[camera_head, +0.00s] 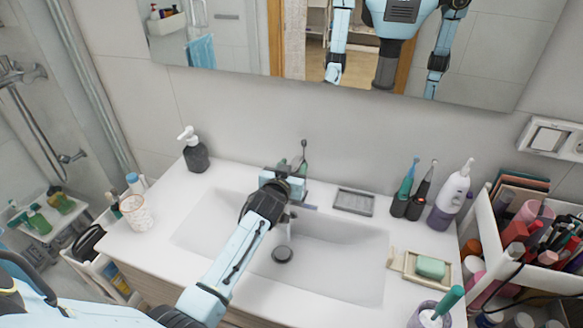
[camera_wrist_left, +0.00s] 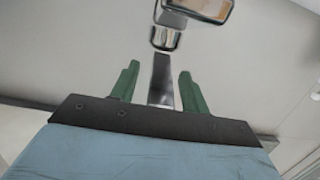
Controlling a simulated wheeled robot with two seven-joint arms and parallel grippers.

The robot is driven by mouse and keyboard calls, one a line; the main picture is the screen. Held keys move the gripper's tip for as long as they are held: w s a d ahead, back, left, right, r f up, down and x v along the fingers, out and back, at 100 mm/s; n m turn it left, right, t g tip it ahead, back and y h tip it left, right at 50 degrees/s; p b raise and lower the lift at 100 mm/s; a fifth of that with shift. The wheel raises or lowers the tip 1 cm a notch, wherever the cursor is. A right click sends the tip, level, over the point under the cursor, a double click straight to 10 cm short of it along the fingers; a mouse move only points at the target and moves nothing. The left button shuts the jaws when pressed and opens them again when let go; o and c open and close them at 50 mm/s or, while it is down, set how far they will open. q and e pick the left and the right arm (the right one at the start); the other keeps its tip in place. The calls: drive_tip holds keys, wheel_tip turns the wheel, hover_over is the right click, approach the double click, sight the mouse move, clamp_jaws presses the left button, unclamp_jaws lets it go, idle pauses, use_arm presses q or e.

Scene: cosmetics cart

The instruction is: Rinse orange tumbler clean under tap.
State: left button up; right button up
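A pale tumbler with an orange-brown pattern (camera_head: 137,213) stands upright on the counter, left of the basin. It is the closest match to the orange tumbler, and I cannot tell what is inside it. The tap (camera_head: 303,150) stands behind the basin, partly hidden by my gripper. My left gripper (camera_head: 296,168) is at the tap, far from the tumbler. In the left wrist view its green fingers (camera_wrist_left: 158,88) are apart, with the metal tap (camera_wrist_left: 162,80) showing between them. I cannot tell whether they touch it. My right gripper is not in view.
The white basin (camera_head: 340,262) looks empty, its drain (camera_head: 282,254) below the arm. A dark soap dispenser (camera_head: 195,150) stands back left. A soap dish (camera_head: 353,201), electric toothbrushes (camera_head: 405,190) and a lotion bottle (camera_head: 450,197) stand right. A mirror (camera_head: 500,45) covers the wall.

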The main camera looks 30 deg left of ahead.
use_arm(q)
drive_tip(key=v, duration=1.3)
drive_tip(key=shift+s, duration=0.2)
idle(0.3)
